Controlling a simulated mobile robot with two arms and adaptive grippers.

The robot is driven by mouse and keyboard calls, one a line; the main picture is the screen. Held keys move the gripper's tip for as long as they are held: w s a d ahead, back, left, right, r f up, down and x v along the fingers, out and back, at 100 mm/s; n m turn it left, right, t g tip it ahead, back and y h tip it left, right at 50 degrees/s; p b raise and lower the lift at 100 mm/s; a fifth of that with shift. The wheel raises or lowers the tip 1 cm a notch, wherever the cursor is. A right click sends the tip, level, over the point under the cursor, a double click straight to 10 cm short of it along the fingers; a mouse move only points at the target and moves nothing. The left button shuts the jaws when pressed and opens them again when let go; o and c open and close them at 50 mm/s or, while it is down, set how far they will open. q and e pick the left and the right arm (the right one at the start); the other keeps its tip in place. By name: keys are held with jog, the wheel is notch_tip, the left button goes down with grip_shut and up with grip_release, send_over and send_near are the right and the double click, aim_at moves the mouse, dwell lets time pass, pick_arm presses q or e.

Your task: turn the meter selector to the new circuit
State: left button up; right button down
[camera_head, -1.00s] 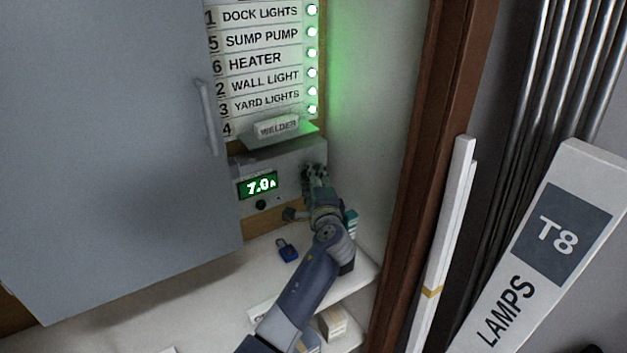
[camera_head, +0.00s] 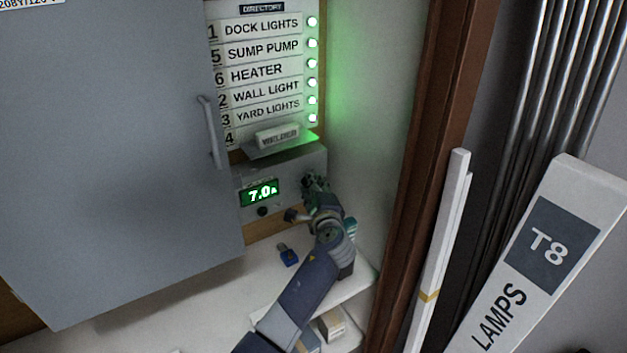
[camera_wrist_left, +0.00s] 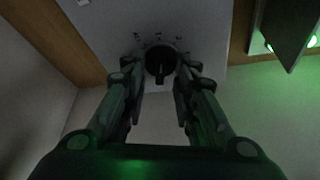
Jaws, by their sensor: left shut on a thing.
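The meter (camera_head: 292,172) is a grey box under the directory, with a green display (camera_head: 261,193) reading 7.0 A. Its selector knob (camera_wrist_left: 161,64) is round and black with a pointer bar, seen in the left wrist view with small marks on the panel just above it. My left gripper (camera_wrist_left: 160,70) is at the meter's right side, shut on the selector knob, with one finger on each side. In the head view my left gripper (camera_head: 314,184) hides the knob. The mark under the pointer is too small to read. My right gripper is in neither view.
A grey cabinet door (camera_head: 120,160) stands open at left. A WELDER label block (camera_head: 277,136) sits on a ledge above the meter. A blue padlock (camera_head: 288,256) lies on the white shelf (camera_head: 215,290) below. A T8 lamps box (camera_head: 545,250) leans at right.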

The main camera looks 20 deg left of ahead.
pick_arm(q)
jog(key=shift+m+g+p, duration=1.1)
jog(key=shift+m+p, duration=1)
jog(key=shift+p, duration=1.8)
jog(key=o, duration=0.9)
jog(key=v, duration=1.2)
